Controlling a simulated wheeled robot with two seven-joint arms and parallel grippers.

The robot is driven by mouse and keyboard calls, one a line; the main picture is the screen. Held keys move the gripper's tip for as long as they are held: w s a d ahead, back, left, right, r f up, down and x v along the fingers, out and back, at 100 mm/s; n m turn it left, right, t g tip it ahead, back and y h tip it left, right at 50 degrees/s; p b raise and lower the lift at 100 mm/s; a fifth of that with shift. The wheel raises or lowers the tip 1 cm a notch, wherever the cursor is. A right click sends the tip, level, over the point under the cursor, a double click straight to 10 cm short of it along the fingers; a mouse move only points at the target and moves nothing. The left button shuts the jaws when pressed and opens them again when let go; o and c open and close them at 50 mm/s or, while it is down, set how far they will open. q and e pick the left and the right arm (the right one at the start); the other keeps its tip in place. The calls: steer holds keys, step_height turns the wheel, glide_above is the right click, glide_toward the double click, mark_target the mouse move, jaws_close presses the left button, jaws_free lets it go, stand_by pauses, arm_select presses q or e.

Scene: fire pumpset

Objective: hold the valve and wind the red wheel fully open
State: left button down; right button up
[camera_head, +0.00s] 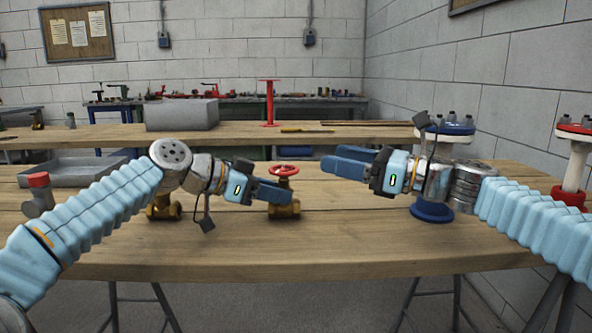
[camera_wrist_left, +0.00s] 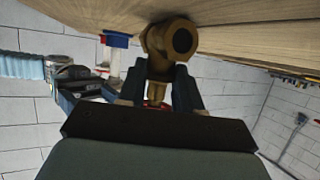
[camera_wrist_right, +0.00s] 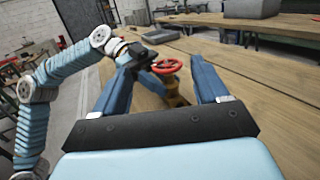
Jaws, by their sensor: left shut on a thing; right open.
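The brass valve (camera_head: 284,209) stands upright on the wooden table with its red wheel (camera_head: 283,170) on top. My left gripper (camera_head: 290,193) is shut on the valve from the left, below the wheel. In the left wrist view the brass body (camera_wrist_left: 170,45) shows between and beyond the two fingers. My right gripper (camera_head: 335,162) is open and empty to the right of the valve, at about the wheel's height and apart from it. In the right wrist view the red wheel (camera_wrist_right: 167,65) shows beyond the gap between the open fingers.
A second brass fitting (camera_head: 163,207) stands behind my left arm. A red-capped grey part (camera_head: 39,194) and a grey tray (camera_head: 75,172) are at the left. A blue-flanged part (camera_head: 432,211) stands behind my right wrist. The table front is clear.

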mark_target(296, 172)
step_height(296, 172, down, 4)
steer(key=s+a+r+m+t+h, duration=0.1)
steer(key=s+a+m+t+h, duration=0.1)
steer(key=m+t+h, duration=0.15)
steer(key=x, duration=1.1)
steer(key=shift+w+a+f, duration=0.2)
steer(key=shift+w+f, duration=0.1)
steer(key=shift+w, duration=0.05)
steer(key=shift+c, duration=0.4)
steer(key=c, duration=0.7)
